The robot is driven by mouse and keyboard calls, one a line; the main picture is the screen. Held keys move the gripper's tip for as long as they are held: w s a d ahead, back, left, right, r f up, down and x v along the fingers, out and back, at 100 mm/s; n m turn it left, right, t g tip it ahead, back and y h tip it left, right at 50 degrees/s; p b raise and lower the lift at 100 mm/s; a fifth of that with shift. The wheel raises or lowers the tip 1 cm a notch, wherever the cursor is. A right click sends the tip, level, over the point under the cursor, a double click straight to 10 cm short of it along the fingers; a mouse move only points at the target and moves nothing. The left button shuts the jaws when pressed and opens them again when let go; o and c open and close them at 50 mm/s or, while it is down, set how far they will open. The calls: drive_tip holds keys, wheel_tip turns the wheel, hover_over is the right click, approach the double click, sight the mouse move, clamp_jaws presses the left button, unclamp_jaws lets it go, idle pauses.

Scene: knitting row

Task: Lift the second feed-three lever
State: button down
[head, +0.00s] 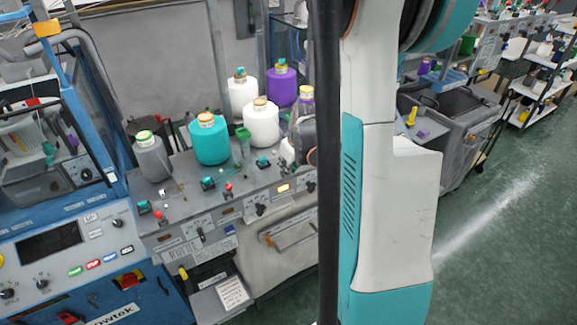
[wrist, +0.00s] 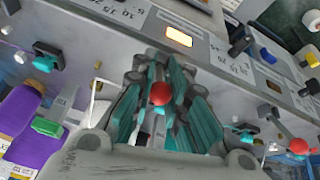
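In the wrist view, my gripper (wrist: 160,75) has its teal-padded fingers on both sides of a lever's red ball knob (wrist: 160,93). The gap beside the knob is very narrow, and I cannot tell whether the pads touch it. Another red-knobbed lever (wrist: 298,146) stands to the right, clear of the fingers. In the head view, two red-knobbed levers show on the grey panel, one near the middle (head: 228,188) and one to the left (head: 158,214).
A purple yarn cone (wrist: 20,118) and a green clip (wrist: 47,127) are left of my gripper in the wrist view. Teal-knobbed parts (head: 208,183) share the panel. Teal (head: 210,142), white (head: 262,126) and grey (head: 152,160) cones stand behind. Floor is open at right.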

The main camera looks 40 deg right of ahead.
idle(0.3)
drive_tip(key=shift+w+d+r+g+y+b, duration=0.15)
drive_tip(key=shift+w+g+b, duration=0.15)
drive_tip(key=shift+g, duration=0.3)
drive_tip(key=shift+w+r+g+y+b, duration=0.1)
drive_tip(key=shift+w+g+y+b, duration=0.15)
drive_tip(key=shift+g, duration=0.35)
drive_tip(key=c, duration=1.5)
unclamp_jaws()
drive_tip(key=r, duration=0.4)
drive_tip(key=s+r, duration=0.1)
drive_tip(key=r, duration=0.2)
drive_tip(key=s+r, duration=0.1)
drive_tip(key=r, duration=0.3)
drive_tip(key=shift+a+r, duration=0.35)
